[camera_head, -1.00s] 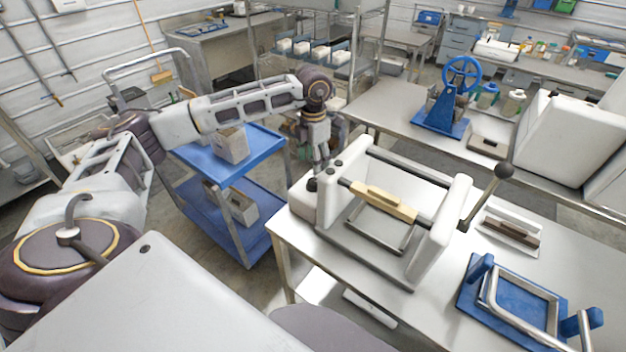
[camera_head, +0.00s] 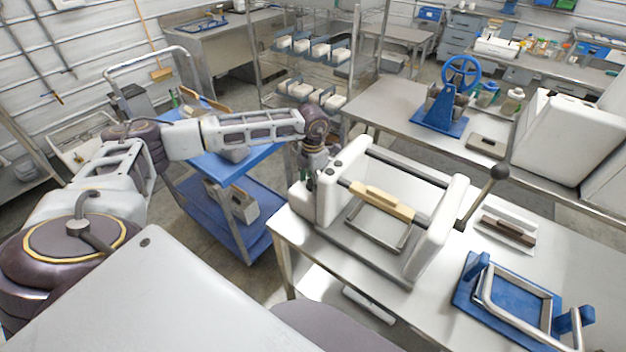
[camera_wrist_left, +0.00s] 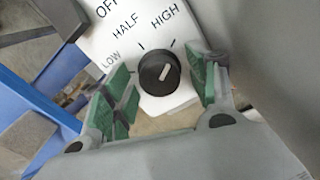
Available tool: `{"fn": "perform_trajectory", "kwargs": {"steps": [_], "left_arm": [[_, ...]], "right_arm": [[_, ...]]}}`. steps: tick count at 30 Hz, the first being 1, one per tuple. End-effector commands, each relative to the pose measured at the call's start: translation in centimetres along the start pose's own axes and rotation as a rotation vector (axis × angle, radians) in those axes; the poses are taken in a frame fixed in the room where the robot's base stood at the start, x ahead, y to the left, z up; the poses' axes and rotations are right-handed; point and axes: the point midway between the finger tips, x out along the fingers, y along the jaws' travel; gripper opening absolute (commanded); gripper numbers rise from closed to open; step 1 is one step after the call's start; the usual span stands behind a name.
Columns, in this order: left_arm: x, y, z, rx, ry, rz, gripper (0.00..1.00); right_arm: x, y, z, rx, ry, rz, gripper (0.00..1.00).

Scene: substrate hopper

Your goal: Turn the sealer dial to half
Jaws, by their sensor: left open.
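The sealer (camera_head: 438,225) stands on the steel table, with white end blocks and a wooden-gripped bar. In the left wrist view its black round dial (camera_wrist_left: 158,73) sits on a white panel marked OFF, LOW, HALF and HIGH. The dial's white pointer mark leans up and right, toward the HIGH side. My left gripper (camera_wrist_left: 162,86) is open, its green pads on either side of the dial with gaps showing. In the head view the left gripper (camera_head: 306,180) is at the sealer's left end, its fingertips partly hard to make out. My right gripper is not in view.
A blue cart (camera_head: 258,158) with boxes stands left of the table. A black-knobbed lever (camera_head: 480,195) rises at the sealer's right. A blue frame fixture (camera_head: 518,300) and a small tray (camera_head: 508,230) lie farther right. A blue hand-wheel press (camera_head: 440,115) stands behind.

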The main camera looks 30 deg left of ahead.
Motion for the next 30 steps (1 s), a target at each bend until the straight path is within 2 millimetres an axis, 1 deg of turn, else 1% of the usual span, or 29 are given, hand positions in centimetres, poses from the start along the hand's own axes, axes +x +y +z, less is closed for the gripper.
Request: {"fn": "perform_trajectory", "kwargs": {"steps": [5, 15, 23, 30], "left_arm": [[0.01, 0.00, 0.00, 0.000, 0.000, 0.000, 0.57], [-0.03, 0.01, 0.01, 0.000, 0.000, 0.000, 0.13], [-0.03, 0.02, 0.01, -0.013, -0.001, 0.000, 0.13], [0.04, 0.01, 0.01, -0.076, 0.000, 0.000, 0.13]], "right_arm": [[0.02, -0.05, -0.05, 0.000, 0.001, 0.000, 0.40], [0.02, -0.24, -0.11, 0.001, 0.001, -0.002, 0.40], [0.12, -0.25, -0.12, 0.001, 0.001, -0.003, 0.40], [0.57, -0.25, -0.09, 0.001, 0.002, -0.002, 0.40]]}}
